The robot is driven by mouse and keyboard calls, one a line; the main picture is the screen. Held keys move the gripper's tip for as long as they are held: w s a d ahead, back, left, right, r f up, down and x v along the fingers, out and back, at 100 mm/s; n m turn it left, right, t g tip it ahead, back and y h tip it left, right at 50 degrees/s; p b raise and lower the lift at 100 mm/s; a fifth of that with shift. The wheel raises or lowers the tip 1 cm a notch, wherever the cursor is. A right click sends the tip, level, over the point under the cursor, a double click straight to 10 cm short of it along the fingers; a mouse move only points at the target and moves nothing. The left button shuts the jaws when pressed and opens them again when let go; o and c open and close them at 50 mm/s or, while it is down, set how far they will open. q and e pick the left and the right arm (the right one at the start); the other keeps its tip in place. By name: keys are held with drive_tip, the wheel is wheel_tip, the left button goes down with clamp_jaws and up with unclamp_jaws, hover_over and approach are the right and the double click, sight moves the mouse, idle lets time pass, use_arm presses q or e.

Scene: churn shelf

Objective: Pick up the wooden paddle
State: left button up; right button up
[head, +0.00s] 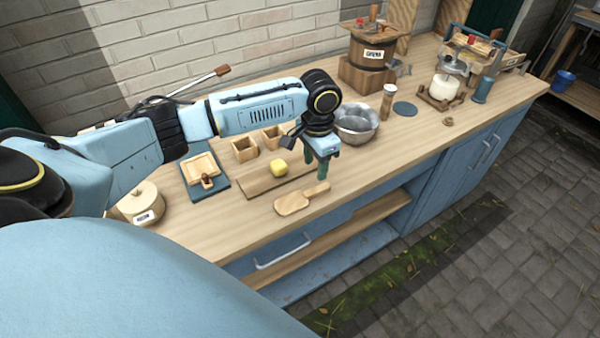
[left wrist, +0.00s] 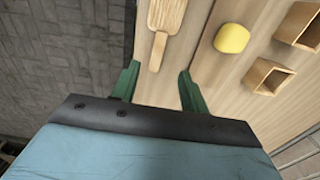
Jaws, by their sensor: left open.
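The wooden paddle (head: 294,203) lies flat on the countertop near its front edge, its handle pointing right toward my gripper. My left gripper (head: 318,172) is above the counter by the handle end, fingers pointing down, open and empty. In the left wrist view, the paddle (left wrist: 160,33) is at the top, with its handle running down toward the gap between the green fingers (left wrist: 156,88). The handle is apart from both fingers as far as I can see. My right gripper is in neither view.
A yellow lump (head: 279,167) sits on a wooden board (head: 253,188) behind the paddle. Small wooden boxes (head: 244,150) and a metal bowl (head: 356,124) stand farther back. A lidded pot (head: 142,205) is at left, a wooden churn (head: 371,50) at the back.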

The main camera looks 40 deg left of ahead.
sight(316, 189)
use_arm(q)
drive_tip(key=f, duration=0.9)
drive_tip(key=shift+w+d+b, duration=0.15)
drive_tip(key=shift+d+b, duration=0.1)
drive_tip(key=shift+b, duration=0.05)
drive_tip(key=shift+r, duration=0.1)
drive_tip(key=shift+c, duration=0.5)
clamp_jaws()
